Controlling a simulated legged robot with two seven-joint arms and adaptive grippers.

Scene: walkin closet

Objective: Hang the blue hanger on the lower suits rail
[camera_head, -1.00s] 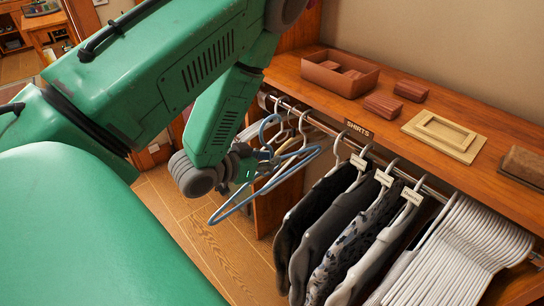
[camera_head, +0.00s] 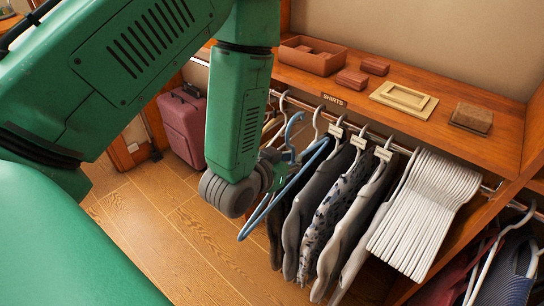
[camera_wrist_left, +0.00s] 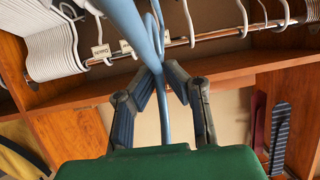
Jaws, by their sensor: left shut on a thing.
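The blue hanger (camera_head: 258,215) is in my left gripper (camera_head: 268,172), in front of the shirts rail (camera_head: 392,146) in the head view. Its hook points up near the rail; I cannot tell whether it touches it. In the left wrist view the fingers (camera_wrist_left: 165,75) are closed on the blue hanger (camera_wrist_left: 124,18). Another rail (camera_head: 518,206) shows at the lower right, with dark garments (camera_head: 507,272) under it; no label for suits is readable. My right gripper is not in view.
Grey and patterned shirts (camera_head: 330,210) and several white hangers (camera_head: 425,210) crowd the shirts rail. The wooden shelf (camera_head: 350,97) above carries a box (camera_head: 312,62) and small items. A pink suitcase (camera_head: 183,125) stands on the floor behind my arm.

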